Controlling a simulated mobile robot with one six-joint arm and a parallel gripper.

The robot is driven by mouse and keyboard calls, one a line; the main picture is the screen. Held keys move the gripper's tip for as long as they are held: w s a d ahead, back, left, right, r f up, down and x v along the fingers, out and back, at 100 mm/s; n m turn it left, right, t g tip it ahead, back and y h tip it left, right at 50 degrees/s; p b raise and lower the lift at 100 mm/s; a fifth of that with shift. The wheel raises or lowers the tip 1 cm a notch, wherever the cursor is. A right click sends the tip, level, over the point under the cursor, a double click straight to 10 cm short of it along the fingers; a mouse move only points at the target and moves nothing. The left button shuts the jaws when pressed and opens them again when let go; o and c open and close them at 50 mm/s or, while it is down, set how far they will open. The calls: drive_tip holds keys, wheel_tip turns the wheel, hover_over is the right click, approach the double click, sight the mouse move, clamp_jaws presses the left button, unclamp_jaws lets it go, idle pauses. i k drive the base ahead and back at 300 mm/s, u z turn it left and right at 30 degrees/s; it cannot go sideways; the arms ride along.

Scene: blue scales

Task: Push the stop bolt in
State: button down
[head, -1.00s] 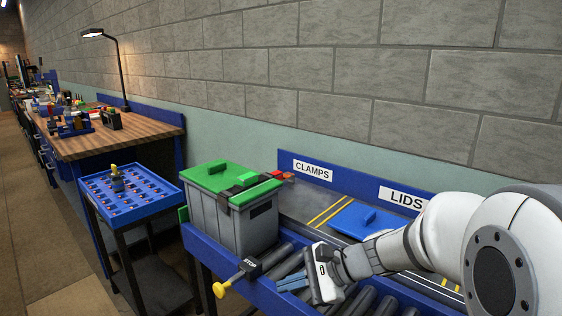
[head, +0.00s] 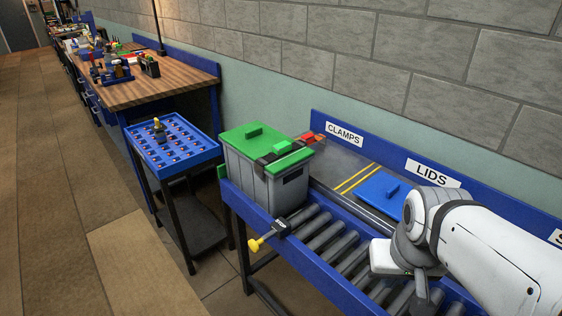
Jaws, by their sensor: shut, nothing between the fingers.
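The stop bolt has a yellow knob (head: 255,244) at the front side of the roller conveyor. The knob stands out from its black block (head: 279,229), with a short length of shaft between them. A grey bin with a green lid (head: 240,134) stands on the conveyor just behind the block. My gripper (head: 405,262) is over the rollers to the right of the bolt, well apart from it.
The conveyor's blue rail (head: 305,262) runs along the front. A blue lid (head: 378,189) lies behind the rollers. Red clamps (head: 308,138) lie at the clamps sign. A blue tray stand (head: 172,158) stands left of the conveyor. The rollers between bolt and gripper are clear.

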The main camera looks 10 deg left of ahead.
sight(254, 245)
drive_tip(key=z, duration=1.3)
drive_tip(key=k, duration=1.3)
drive_tip(key=u, duration=1.15)
drive_tip(key=i, duration=1)
